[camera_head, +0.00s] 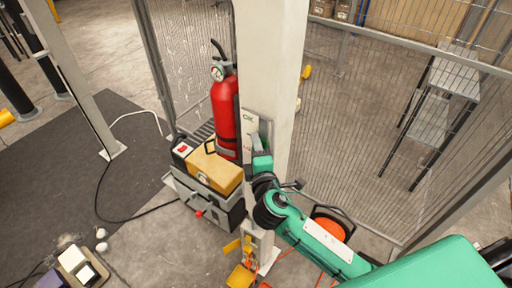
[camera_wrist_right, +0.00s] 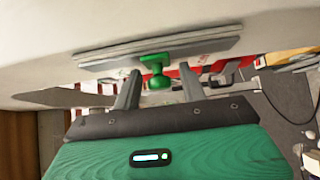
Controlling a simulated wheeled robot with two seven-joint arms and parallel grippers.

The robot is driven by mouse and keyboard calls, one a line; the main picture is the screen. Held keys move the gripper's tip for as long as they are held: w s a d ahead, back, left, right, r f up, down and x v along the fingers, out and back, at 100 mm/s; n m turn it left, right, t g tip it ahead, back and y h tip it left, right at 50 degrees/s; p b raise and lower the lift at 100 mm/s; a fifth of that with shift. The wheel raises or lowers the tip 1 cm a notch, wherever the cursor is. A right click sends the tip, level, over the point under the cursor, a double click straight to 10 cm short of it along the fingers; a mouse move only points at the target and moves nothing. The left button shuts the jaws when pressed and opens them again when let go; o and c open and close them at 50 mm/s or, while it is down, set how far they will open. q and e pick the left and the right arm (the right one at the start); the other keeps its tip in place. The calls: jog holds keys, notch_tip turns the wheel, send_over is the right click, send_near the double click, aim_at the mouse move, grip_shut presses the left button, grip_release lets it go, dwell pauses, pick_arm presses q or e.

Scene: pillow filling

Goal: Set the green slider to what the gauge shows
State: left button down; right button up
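The red fire extinguisher (camera_head: 226,115) stands against the white pillar in the head view. Its round gauge (camera_head: 217,73) faces me near the top, but the needle is too small to read. A light panel (camera_head: 250,123) marked "OK" at its top is on the pillar, right of the extinguisher. My right gripper (camera_head: 262,143) is at the panel and hides its lower part. In the right wrist view the green slider (camera_wrist_right: 156,75) sits on the panel's plate, between the open fingers of my right gripper (camera_wrist_right: 160,88); gaps show on both sides. My left gripper is out of view.
A grey case with a yellow top box (camera_head: 216,172) stands below the extinguisher. Wire mesh fencing (camera_head: 345,125) runs behind the pillar on both sides. An orange reel (camera_head: 329,224) and a yellow padlock-like tag (camera_head: 240,276) are near the pillar's foot. Dark matting (camera_head: 70,150) covers the floor at left.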

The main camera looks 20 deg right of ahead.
grip_shut()
notch_tip(320, 180, up, 7)
jog(key=p, duration=0.5)
jog(key=shift+f, duration=0.1)
jog(key=shift+o, duration=0.2)
grip_release()
